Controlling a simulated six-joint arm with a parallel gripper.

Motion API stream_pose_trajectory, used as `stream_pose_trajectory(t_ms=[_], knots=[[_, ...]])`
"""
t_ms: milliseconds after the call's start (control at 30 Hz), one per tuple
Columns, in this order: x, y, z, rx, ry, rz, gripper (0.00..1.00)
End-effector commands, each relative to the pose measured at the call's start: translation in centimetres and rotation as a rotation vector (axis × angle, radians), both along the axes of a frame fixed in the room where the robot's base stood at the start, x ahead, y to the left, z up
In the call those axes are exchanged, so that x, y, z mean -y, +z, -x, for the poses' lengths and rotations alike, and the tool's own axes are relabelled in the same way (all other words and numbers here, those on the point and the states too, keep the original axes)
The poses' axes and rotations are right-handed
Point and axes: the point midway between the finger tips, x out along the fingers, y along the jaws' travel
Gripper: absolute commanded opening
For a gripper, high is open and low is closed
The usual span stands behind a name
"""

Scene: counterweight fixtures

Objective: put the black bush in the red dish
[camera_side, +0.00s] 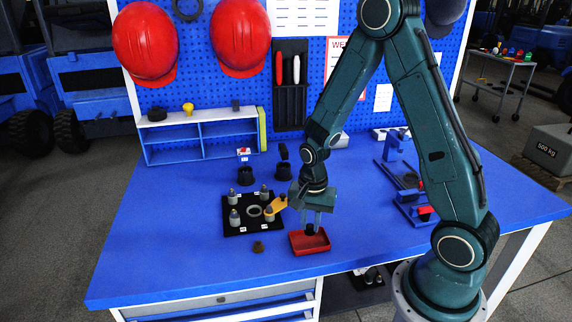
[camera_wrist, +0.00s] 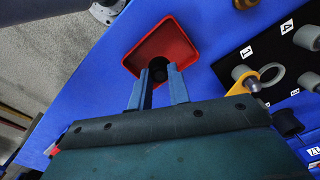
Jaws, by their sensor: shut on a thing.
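The red dish (camera_side: 312,251) lies on the blue bench top near its front edge. It also shows in the wrist view (camera_wrist: 178,40). My gripper (camera_side: 313,225) points down over the dish, and its two fingers show in the wrist view (camera_wrist: 158,72). The fingers are shut on the black bush (camera_side: 310,230), a short dark cylinder. In the wrist view the bush (camera_wrist: 159,74) sits between the fingertips, in front of the dish's near end. Whether the bush touches the dish floor I cannot tell.
A black plate (camera_side: 236,229) with several numbered grey pegs, a ring and a yellow-orange piece (camera_side: 276,204) stands left of the dish. A small brown bush (camera_side: 258,247) lies in front of it. Blue fixtures (camera_side: 409,190) stand at right. The bench front left is clear.

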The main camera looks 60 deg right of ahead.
Motion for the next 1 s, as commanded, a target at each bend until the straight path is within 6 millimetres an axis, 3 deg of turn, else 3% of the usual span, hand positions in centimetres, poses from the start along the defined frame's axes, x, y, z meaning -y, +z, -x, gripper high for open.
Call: stream_pose_trajectory(t_ms=[500, 1000], knots=[[0.0, -3.5, 0.0, -0.002, 0.000, 0.000, 0.00], [0.0, -4.0, 0.0, 0.000, 0.000, 0.000, 0.00]])
